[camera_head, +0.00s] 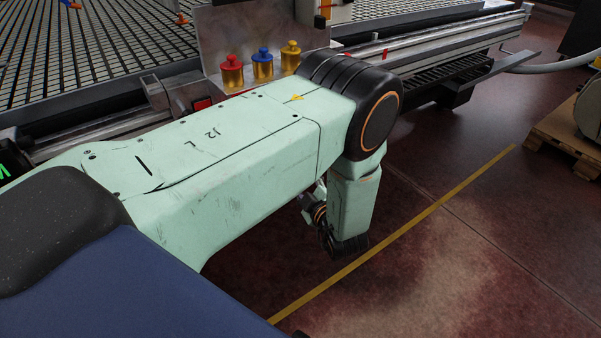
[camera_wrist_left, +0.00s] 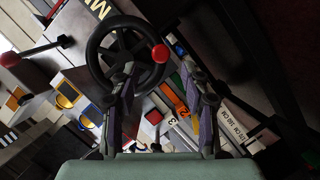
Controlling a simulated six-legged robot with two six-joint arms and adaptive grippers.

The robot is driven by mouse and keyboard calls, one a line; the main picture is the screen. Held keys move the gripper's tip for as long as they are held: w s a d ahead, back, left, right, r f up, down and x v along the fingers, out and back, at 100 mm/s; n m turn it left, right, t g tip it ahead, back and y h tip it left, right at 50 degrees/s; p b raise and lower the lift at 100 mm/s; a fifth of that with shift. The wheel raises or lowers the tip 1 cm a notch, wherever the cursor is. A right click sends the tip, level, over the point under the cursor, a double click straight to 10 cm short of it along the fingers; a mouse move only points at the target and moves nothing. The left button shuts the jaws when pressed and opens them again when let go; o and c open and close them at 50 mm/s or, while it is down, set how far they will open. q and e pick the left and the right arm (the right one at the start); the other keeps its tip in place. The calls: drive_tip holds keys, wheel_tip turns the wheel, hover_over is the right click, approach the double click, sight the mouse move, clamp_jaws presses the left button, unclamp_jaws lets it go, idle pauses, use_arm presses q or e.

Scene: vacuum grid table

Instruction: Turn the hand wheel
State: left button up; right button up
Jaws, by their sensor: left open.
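The hand wheel (camera_wrist_left: 124,48) shows in the left wrist view, upper left of the middle. It is black and spoked, with a red knob (camera_wrist_left: 160,53) on the right of its rim. My left gripper (camera_wrist_left: 157,70) is open, with its two fingers apart. The left finger overlaps the lower part of the wheel in the picture, and the right finger is right of and below the red knob. Whether a finger touches the wheel cannot be told. In the head view my left arm covers the middle, and neither the wheel nor the gripper's fingertips can be made out. My right gripper is not in view.
A lever with a red ball (camera_wrist_left: 10,59) is left of the wheel. The head view shows the grid table (camera_head: 95,50), red, blue and yellow-topped fittings (camera_head: 262,66), and open floor at right.

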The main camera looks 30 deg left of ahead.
use_arm(q)
drive_tip(key=x, duration=0.2)
drive_tip(key=b+x, duration=0.1)
drive_tip(key=x, duration=0.2)
drive_tip(key=shift+w+a+f+b, duration=0.15)
drive_tip(key=shift+a+f+b, duration=0.1)
drive_tip(key=shift+f+b, duration=0.2)
drive_tip(key=shift+w+a+r, duration=0.1)
drive_tip(key=shift+w+a, duration=0.2)
drive_tip(key=shift+a, duration=0.15)
drive_tip(key=shift+w+a, duration=0.1)
drive_tip(key=shift+w, duration=0.2)
drive_tip(key=shift+s, duration=0.15)
drive_tip(key=c, duration=0.3)
clamp_jaws()
